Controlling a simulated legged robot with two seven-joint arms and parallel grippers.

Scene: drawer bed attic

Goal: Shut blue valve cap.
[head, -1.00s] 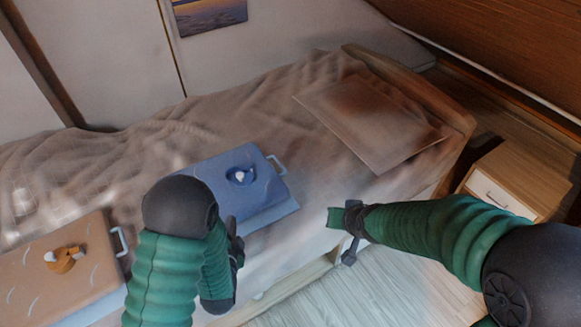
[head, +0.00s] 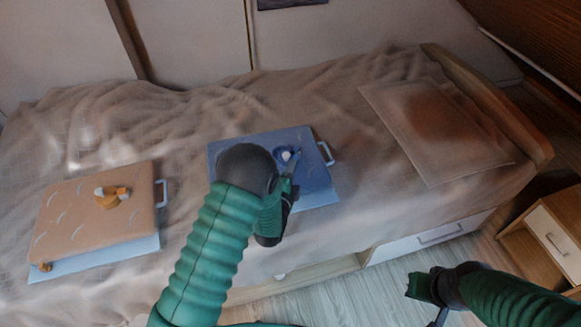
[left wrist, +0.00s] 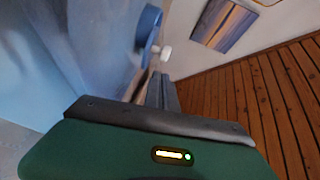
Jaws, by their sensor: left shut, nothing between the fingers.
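The blue valve cap (head: 285,154) sits on the blue box (head: 222,150) on the bed, with a small white part at its middle. In the left wrist view the cap (left wrist: 147,32) is a round blue piece with a white stub (left wrist: 160,52). I cannot tell whether the cap is open or shut. My left gripper (head: 293,166) is shut and empty, its tips close beside the cap; contact is unclear. Its fingers (left wrist: 163,92) point toward the stub in the left wrist view. My arm hides part of the box. My right gripper (head: 428,290) is low at right, away from the box.
An orange-brown box (head: 75,215) with an orange and white valve lies on the bed at left. A flat pillow (head: 435,130) lies at right. A drawer (head: 430,238) is under the bed, and a nightstand (head: 550,230) stands far right.

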